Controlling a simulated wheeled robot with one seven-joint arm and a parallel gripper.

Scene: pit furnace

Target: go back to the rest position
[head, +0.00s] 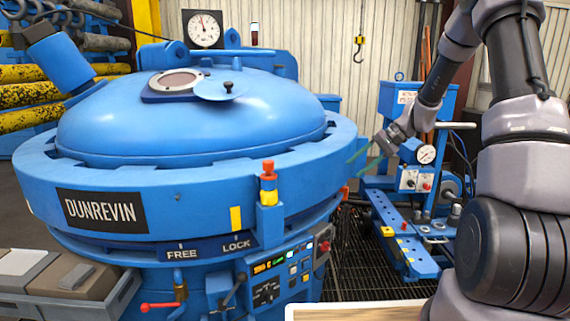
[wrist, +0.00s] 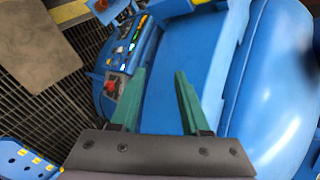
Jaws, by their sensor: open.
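My gripper (head: 366,158) is in the head view, to the right of the blue furnace (head: 190,115), level with its wide rim. Its green fingers point left toward the furnace. In the wrist view my gripper (wrist: 157,90) has its two green fingers apart with nothing between them. Behind the fingers are the furnace's blue rim and side (wrist: 180,62), with the domed lid (wrist: 280,85) on the right. I cannot tell the exact gap between the fingertips and the furnace.
A control panel (head: 290,268) with buttons is on the furnace front. A blue stand with a gauge (head: 426,154) is at the right, behind my arm. A grey tray of blocks (head: 75,280) is at lower left. Dark floor grating (head: 360,260) lies between furnace and stand.

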